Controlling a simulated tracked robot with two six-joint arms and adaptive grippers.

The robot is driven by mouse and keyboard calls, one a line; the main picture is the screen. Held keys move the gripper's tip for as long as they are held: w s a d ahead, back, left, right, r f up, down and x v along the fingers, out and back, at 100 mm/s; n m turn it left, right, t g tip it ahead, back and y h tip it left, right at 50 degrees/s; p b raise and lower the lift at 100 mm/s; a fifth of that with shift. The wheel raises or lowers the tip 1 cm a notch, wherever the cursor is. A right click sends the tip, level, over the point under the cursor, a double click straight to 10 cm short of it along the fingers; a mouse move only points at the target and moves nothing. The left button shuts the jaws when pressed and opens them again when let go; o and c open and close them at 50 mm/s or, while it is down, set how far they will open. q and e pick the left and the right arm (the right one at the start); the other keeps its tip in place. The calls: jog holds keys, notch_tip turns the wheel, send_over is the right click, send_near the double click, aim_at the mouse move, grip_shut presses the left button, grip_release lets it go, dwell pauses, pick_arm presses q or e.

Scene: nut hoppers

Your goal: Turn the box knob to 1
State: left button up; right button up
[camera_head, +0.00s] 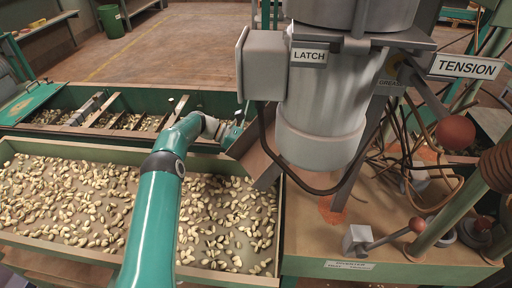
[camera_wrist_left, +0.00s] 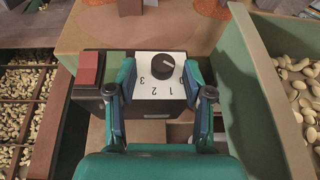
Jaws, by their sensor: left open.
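The black round knob (camera_wrist_left: 162,66) sits on a white dial plate (camera_wrist_left: 150,105) printed 1, 2 and 3, upside down in the left wrist view. A pale mark on the knob is too small to read for certain. The plate is on a dark box (camera_wrist_left: 88,92) with a red block-like button (camera_wrist_left: 88,68) at its left. My left gripper (camera_wrist_left: 160,74) is open, with one finger on each side of the knob and gaps between. In the head view my left arm reaches toward the green trough's right end; the box cannot be made out there. My right gripper is not in view.
A tray of nuts (camera_head: 276,225) lies beside my left arm, with a divided green trough (camera_head: 120,88) behind it. The grey machine labelled LATCH (camera_head: 325,100) stands to the right. A small lever with a brown ball (camera_head: 417,225) and loose cables are at the right.

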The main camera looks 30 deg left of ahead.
pick_arm(q)
jog(key=v, duration=0.7)
dwell(0.3)
